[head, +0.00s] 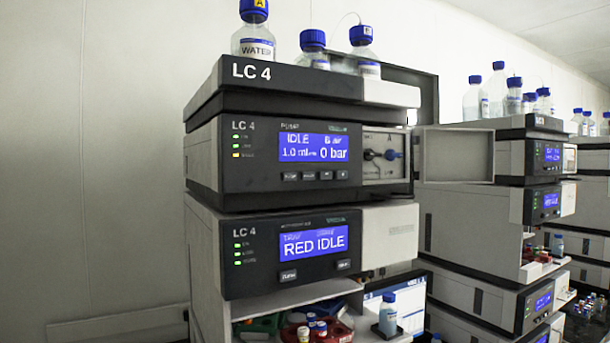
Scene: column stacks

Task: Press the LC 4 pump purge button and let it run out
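The LC 4 stack stands in the middle of the head view. Its pump (262,182) is the upper module with a blue display (313,147) reading IDLE, 1.0 ml and 0 bar. A row of several small dark buttons (308,176) sits under the display; their labels are too small to read, so I cannot tell which is purge. My gripper is not in view.
A grey door panel (456,155) stands open right of the pump. The module below (262,283) reads RED IDLE, above an open bay with vials (303,334). Blue-capped bottles (253,42) stand on top. Another stack (510,150) is behind right. The left side shows bare wall.

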